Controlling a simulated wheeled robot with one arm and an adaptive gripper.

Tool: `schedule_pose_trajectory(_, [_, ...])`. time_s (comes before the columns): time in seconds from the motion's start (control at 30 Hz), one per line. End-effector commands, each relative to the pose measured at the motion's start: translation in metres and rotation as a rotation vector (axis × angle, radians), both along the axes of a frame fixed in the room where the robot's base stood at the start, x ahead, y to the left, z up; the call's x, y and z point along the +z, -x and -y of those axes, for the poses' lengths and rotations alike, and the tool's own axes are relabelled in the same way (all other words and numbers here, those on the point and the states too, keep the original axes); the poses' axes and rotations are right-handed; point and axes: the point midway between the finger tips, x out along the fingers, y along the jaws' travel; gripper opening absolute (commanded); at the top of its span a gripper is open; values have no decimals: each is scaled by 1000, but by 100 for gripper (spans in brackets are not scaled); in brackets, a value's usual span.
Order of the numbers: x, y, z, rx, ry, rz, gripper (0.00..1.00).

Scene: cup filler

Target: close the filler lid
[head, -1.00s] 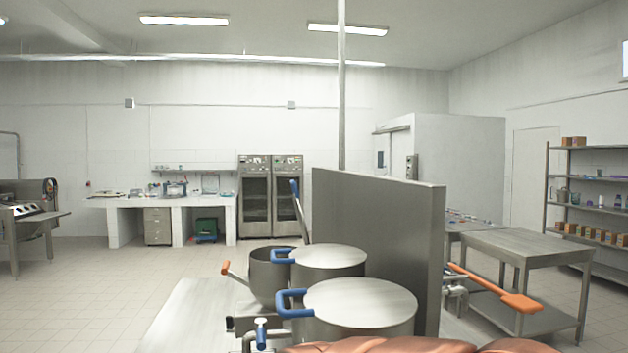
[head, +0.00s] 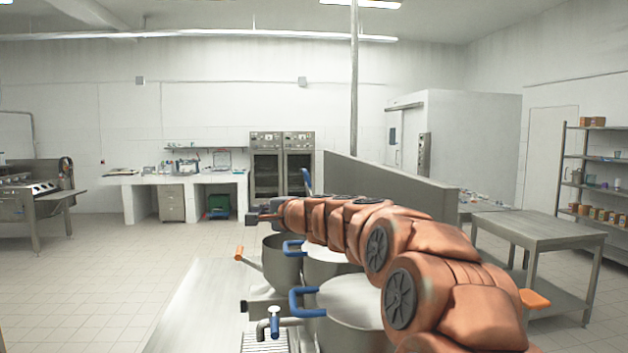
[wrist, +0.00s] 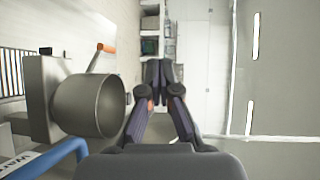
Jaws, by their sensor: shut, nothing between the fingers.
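The cup filler has a row of steel pots in the head view. The far pot (head: 285,268) is open and has an orange handle (head: 239,254); it also shows in the wrist view (wrist: 88,105). Its lid seems to stand raised, with only a blue handle (head: 307,182) showing above my arm. Two nearer pots are covered by flat lids (head: 352,298) with blue handles. My gripper (head: 254,217) is above and behind the far pot in the head view, apart from it. In the wrist view its fingertips (wrist: 159,70) meet, shut and empty.
A steel panel (head: 385,182) stands behind the pots, partly hidden by my arm. A pole rises behind it. A steel table (head: 535,230) is at the right. The counter (head: 190,310) left of the pots is clear.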

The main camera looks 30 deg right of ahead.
Motion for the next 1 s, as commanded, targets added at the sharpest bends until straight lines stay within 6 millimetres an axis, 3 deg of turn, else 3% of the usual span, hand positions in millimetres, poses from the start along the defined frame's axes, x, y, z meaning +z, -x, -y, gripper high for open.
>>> schedule_pose_trajectory(0.03, [10, -8, 38, -77, -57, 36, 0])
schedule_pose_trajectory(0.13, [30, -13, 103, -206, -157, 105, 0])
schedule_pose_trajectory(0.2, [38, -13, 139, -275, -215, 143, 0])
schedule_pose_trajectory(0.33, [48, -7, 184, -362, -285, 191, 0])
schedule_pose_trajectory(0.43, [49, -6, 198, -391, -310, 204, 0])
schedule_pose_trajectory(0.57, [50, -11, 203, -398, -316, 207, 0])
schedule_pose_trajectory(1.0, [55, -51, 210, -395, -312, 205, 0])
